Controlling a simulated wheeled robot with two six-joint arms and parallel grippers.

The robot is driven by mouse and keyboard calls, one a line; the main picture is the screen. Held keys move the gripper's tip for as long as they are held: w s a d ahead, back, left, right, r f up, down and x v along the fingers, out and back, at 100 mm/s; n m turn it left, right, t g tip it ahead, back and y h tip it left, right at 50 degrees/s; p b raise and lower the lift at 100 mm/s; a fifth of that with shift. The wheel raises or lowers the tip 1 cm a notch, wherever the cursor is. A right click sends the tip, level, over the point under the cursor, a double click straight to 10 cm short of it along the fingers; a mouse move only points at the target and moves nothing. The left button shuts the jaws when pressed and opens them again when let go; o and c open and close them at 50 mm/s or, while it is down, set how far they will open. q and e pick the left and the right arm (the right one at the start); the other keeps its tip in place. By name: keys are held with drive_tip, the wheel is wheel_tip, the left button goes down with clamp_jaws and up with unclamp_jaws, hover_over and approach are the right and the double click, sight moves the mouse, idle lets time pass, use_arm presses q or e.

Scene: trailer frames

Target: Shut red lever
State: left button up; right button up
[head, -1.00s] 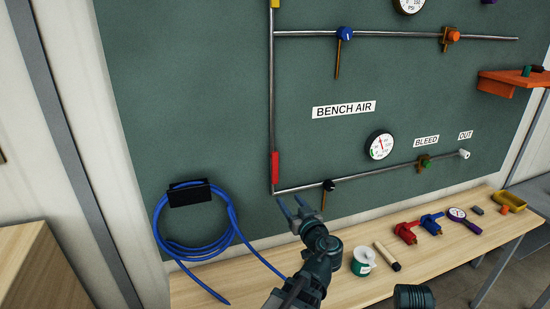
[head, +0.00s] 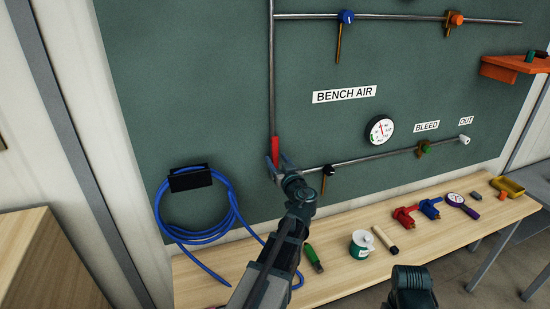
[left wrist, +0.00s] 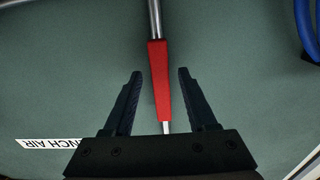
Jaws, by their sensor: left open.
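The red lever (head: 275,146) lies upright along the lower end of the vertical grey pipe on the green board, in line with the pipe. In the left wrist view the red lever (left wrist: 161,85) runs between the two open fingers of my left gripper (left wrist: 160,71). A gap shows on both sides, and no finger visibly touches the lever.
A black-handled valve (head: 328,171) sits on the lower pipe just right of my gripper. A coiled blue hose (head: 166,224) hangs at left. The bench (head: 340,285) below holds a green-handled tool (head: 313,258), a white-and-green spool (head: 362,243) and other tools.

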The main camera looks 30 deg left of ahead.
use_arm(q)
drive_tip(key=shift+x, duration=1.15)
clamp_jaws()
idle(0.7)
